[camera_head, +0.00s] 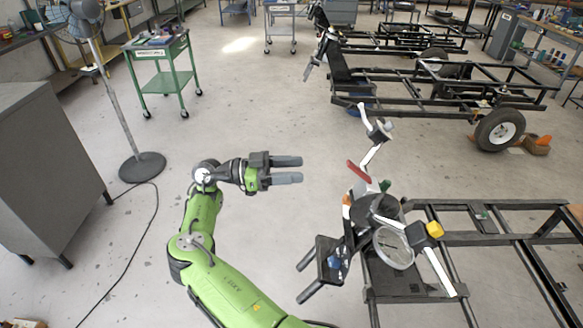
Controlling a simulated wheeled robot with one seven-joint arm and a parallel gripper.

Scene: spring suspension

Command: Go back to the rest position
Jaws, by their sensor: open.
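My green arm reaches up from the bottom of the head view, and my gripper (288,170) sits at its end. Its two grey fingers point right, with a visible gap between them. Nothing is held between them. The gripper is in the open air over the floor, apart from everything around it. A spring suspension assembly (392,247) with a round, light-coloured part stands to the right of the gripper and lower in the picture, at the near trailer frame (498,238).
A red-handled tool or part (359,172) stands just right of the fingers. A fan (142,167), a green cart (162,70) and a grey cabinet (45,170) stand at the left. Another wheeled trailer frame (430,85) is behind right. Floor between them is clear.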

